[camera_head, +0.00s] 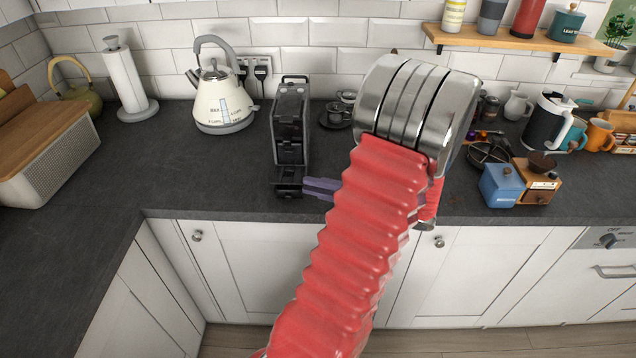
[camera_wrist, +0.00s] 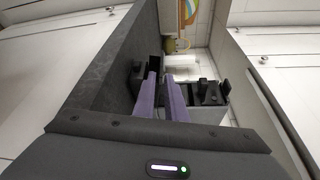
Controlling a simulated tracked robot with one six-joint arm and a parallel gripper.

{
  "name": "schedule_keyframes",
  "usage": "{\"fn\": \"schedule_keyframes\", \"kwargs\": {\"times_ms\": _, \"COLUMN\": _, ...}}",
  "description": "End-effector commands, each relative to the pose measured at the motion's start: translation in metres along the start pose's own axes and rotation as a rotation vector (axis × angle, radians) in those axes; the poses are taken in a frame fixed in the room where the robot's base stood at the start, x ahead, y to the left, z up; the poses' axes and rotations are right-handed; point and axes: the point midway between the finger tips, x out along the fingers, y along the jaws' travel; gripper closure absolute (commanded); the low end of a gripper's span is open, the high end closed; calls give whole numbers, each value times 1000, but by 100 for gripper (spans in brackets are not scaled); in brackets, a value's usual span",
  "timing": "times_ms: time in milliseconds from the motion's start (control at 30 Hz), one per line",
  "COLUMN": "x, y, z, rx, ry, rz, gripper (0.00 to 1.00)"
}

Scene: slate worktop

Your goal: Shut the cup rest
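The cup rest (camera_head: 287,184) is the small dark tray low on the front of the dark grey coffee machine (camera_head: 291,118). It sticks out towards the worktop's front edge. My gripper (camera_head: 308,186) has purple fingers and is just right of the cup rest, close to it; I cannot tell whether they touch. In the wrist view my gripper (camera_wrist: 160,76) shows two purple fingers with a narrow gap and nothing clearly held between them. Dark parts near the fingertips are hard to make out there. My red arm and metal wrist cover the worktop right of the machine.
A cream kettle (camera_head: 222,98) stands left of the machine. Dark cups (camera_head: 336,112) sit close on its right. A blue box (camera_head: 501,186) and a wooden grinder (camera_head: 538,184) stand further right. The worktop left of the machine is clear at the front.

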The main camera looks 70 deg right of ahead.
Motion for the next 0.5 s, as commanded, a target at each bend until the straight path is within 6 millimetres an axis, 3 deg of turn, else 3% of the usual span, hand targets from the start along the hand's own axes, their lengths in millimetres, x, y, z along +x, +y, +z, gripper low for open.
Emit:
{"fn": "schedule_keyframes", "kwargs": {"times_ms": 333, "x": -5, "y": -1, "z": -3, "rx": -3, "ry": 10, "rz": -1, "gripper": 88}}
{"fn": "schedule_keyframes", "kwargs": {"times_ms": 500, "x": -18, "y": -1, "z": -4, "rx": -3, "ry": 12, "rz": 0, "gripper": 88}}
